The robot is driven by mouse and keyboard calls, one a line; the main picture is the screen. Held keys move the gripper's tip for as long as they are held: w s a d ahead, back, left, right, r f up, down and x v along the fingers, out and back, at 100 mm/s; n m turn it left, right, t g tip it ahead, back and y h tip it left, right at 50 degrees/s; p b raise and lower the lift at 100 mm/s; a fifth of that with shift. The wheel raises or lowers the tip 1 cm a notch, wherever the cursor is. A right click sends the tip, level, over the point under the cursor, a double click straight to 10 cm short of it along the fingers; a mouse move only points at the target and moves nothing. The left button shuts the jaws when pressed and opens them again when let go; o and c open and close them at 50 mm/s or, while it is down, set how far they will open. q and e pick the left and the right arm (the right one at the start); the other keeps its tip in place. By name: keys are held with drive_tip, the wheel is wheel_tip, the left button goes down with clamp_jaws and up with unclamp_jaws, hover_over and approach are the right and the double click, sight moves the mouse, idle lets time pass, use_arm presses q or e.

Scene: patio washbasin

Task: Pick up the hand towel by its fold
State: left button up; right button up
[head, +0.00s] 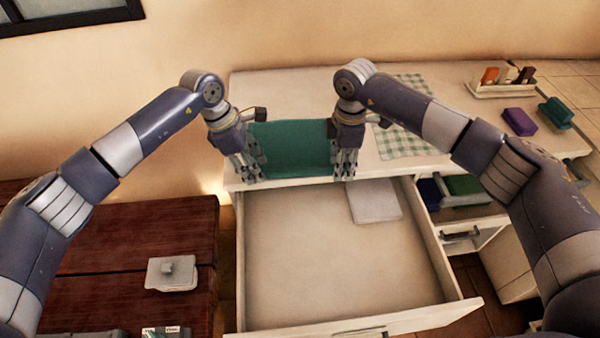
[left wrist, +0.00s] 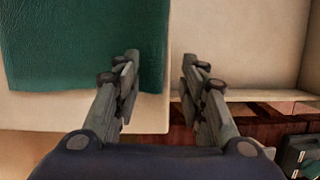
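The hand towel is the dark green cloth (head: 290,150) at the front edge of the white counter, between my two grippers in the head view. It also shows at the upper left of the left wrist view (left wrist: 75,45). My left gripper (head: 250,177) is at the towel's left edge. In the left wrist view its fingers (left wrist: 160,70) are apart, with the towel's edge showing between them; whether the cloth lies in the grip is unclear. My right gripper (head: 345,175) points down at the towel's right edge, its fingers seemingly parted. I cannot tell whether it touches the cloth.
An open drawer (head: 330,270) juts out below the counter (head: 290,85), holding a pale folded cloth (head: 374,200). A checked cloth (head: 400,142), a small tray (head: 503,90) and purple (head: 519,122) and green items lie to the right. A dark wooden bench (head: 150,230) stands at left.

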use_arm(q)
drive_tip(key=shift+f+b, duration=0.6)
drive_tip(key=shift+f, duration=0.1)
use_arm(e)
drive_tip(key=shift+f, duration=0.7)
use_arm(q)
drive_tip(key=shift+r, duration=0.1)
use_arm(e)
drive_tip(key=shift+r, duration=0.15)
use_arm(q)
drive_tip(key=shift+c, duration=0.5)
use_arm(e)
drive_tip(key=shift+c, duration=0.5)
use_arm(q)
drive_tip(key=shift+s, duration=0.1)
drive_tip(key=c, duration=0.5)
use_arm(e)
drive_tip(key=shift+s, duration=0.1)
drive_tip(key=c, duration=0.5)
use_arm(q)
drive_tip(key=shift+f, duration=0.25)
clamp_jaws()
use_arm(e)
drive_tip(key=shift+f, duration=0.25)
clamp_jaws()
drive_tip(key=shift+r, duration=0.1)
